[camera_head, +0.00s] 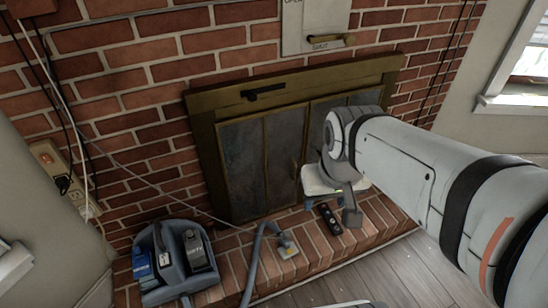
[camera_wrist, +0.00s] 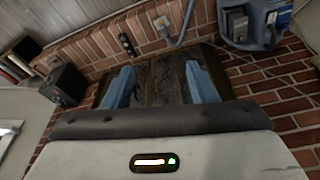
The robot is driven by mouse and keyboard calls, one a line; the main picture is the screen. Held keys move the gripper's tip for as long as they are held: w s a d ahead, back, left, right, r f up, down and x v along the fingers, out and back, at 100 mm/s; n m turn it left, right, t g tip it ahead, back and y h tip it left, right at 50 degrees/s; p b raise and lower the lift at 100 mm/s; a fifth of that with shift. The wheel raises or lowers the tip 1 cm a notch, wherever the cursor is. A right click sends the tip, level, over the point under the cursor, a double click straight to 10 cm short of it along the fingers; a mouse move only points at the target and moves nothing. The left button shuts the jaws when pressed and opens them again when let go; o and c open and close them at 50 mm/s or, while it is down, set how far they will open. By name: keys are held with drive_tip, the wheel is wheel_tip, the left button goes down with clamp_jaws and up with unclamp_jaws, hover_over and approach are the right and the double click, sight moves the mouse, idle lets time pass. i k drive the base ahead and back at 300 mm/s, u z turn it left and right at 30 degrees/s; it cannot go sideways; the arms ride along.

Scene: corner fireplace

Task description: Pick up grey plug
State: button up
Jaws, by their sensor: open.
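I cannot make out a grey plug for certain. A small grey, partly yellowish piece (camera_head: 288,246) lies on the brick hearth at the end of a grey-blue hose (camera_head: 257,262); I cannot tell whether it is the plug. The hose also shows at the top of the wrist view (camera_wrist: 183,26). My gripper (camera_head: 331,205) is above the hearth in front of the fireplace, right of that piece. In the wrist view my gripper (camera_wrist: 160,68) has its two blue fingers wide apart, with nothing between them.
A black remote-like object (camera_head: 327,219) lies on the hearth close to my gripper. A blue-grey caddy (camera_head: 172,283) with bottles stands at the left. A wall outlet (camera_head: 45,155) with a dark plug and cords is on the left wall. The fireplace doors (camera_head: 240,165) stand behind.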

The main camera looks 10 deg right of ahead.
sight(286, 234)
drive_tip(key=u, duration=1.95)
drive_tip(key=k, duration=0.75)
drive_tip(key=z, duration=1.4)
drive_tip(key=i, duration=1)
